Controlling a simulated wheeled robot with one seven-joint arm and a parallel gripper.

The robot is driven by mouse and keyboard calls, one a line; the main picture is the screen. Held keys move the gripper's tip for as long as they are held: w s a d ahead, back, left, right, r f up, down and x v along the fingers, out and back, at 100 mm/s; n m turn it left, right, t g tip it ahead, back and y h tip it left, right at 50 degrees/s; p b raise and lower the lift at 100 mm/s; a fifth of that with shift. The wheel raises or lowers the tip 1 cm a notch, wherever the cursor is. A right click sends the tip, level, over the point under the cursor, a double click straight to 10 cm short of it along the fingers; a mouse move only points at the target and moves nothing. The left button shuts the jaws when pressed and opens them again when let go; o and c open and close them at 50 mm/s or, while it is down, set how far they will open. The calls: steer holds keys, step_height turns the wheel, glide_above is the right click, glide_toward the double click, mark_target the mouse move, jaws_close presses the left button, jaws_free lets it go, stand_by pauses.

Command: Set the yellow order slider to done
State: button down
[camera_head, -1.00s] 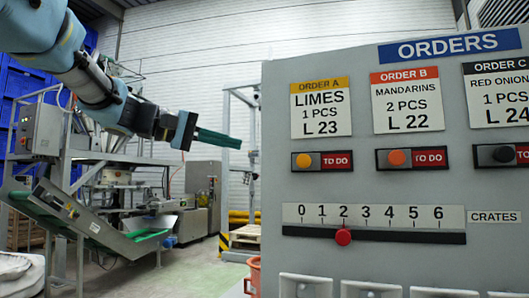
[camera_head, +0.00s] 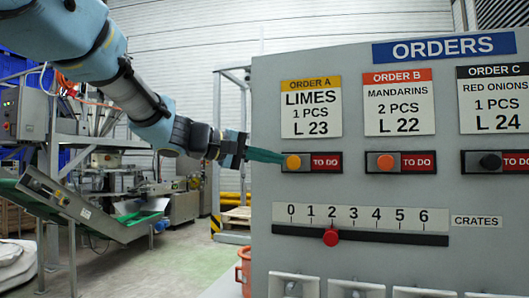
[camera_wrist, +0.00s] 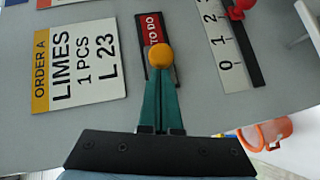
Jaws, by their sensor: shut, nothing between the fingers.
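The yellow order slider knob (camera_head: 293,162) sits at the left end of its slot under the Order A limes card (camera_head: 311,107). The red TO DO label (camera_head: 327,162) shows to its right. My gripper (camera_head: 282,157) is shut, its green fingers reaching in from the left with the tips at the knob. In the wrist view the fingertips (camera_wrist: 161,75) are just below the yellow knob (camera_wrist: 160,54), at its left side on the panel. I cannot tell whether they touch it.
An orange knob (camera_head: 386,162) and a black knob (camera_head: 490,162) sit in similar slots to the right. Below is a crates scale with a red knob (camera_head: 331,237) near 2. White holders line the panel's lower edge. An orange bucket (camera_wrist: 266,134) stands beside the panel.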

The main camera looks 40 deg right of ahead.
mark_target(305, 157)
steer(key=shift+s+d+f+b, duration=0.1)
steer(key=shift+s+f+b, duration=0.1)
steer(key=shift+b, duration=0.15)
steer(key=s+d+b, duration=0.1)
steer(key=s, duration=0.1)
steer(key=s+d+b, duration=0.1)
steer(key=s+b, duration=0.1)
steer(key=s+d+b, duration=0.1)
steer(key=s+b, duration=0.1)
steer(key=shift+d+r, duration=0.2)
steer(key=shift+d, duration=0.2)
